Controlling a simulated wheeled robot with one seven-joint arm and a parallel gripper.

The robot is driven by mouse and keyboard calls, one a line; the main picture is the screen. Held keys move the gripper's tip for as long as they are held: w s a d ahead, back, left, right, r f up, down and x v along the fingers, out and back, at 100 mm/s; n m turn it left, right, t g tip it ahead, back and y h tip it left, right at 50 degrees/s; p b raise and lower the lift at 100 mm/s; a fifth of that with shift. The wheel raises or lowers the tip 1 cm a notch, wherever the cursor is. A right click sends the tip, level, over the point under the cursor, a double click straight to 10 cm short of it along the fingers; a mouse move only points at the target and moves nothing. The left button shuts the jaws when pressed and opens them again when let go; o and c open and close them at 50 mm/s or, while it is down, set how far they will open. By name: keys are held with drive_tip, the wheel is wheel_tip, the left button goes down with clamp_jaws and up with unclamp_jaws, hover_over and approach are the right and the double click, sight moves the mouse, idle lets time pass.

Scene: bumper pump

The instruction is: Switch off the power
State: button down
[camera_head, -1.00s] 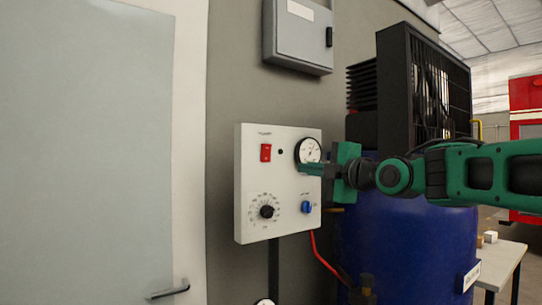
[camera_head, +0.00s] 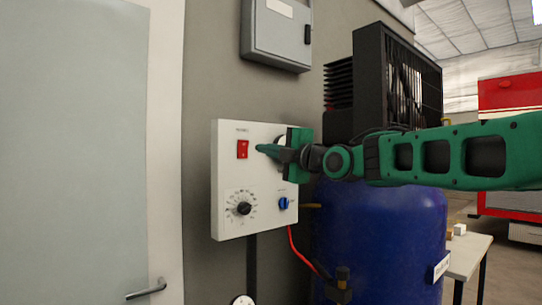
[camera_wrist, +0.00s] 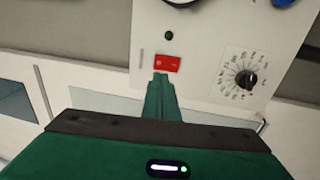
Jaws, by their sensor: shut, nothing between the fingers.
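The white control panel (camera_head: 226,205) hangs on the grey wall. It carries a red rocker switch (camera_head: 242,149) at its upper left, which also shows in the wrist view (camera_wrist: 168,64). My gripper (camera_head: 262,149) is shut and empty, its green fingertips just right of the red switch in the head view. In the wrist view the fingertips (camera_wrist: 161,77) lie at the edge of the switch. I cannot tell whether they touch it. A round gauge on the panel is mostly hidden behind my gripper in the head view.
A black dial (camera_head: 243,208) and a blue knob (camera_head: 284,203) sit lower on the panel. A grey box (camera_head: 277,30) is mounted above. A blue tank (camera_head: 380,235) stands to the right, and a door with a handle (camera_head: 146,290) is at the left.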

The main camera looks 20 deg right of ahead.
sight(243, 144)
drive_tip(key=x, duration=0.8)
drive_tip(key=shift+w+r, duration=0.1)
drive_tip(key=shift+w, duration=0.2)
drive_tip(key=shift+a, duration=0.1)
drive_tip(key=shift+s, duration=0.25)
drive_tip(key=s+d+r, duration=0.1)
drive_tip(key=s+d, duration=0.3)
drive_tip(key=s, duration=0.8)
drive_tip(key=shift+s+r, duration=0.3)
drive_tip(key=shift+r, duration=0.1)
drive_tip(key=shift+d, duration=0.2)
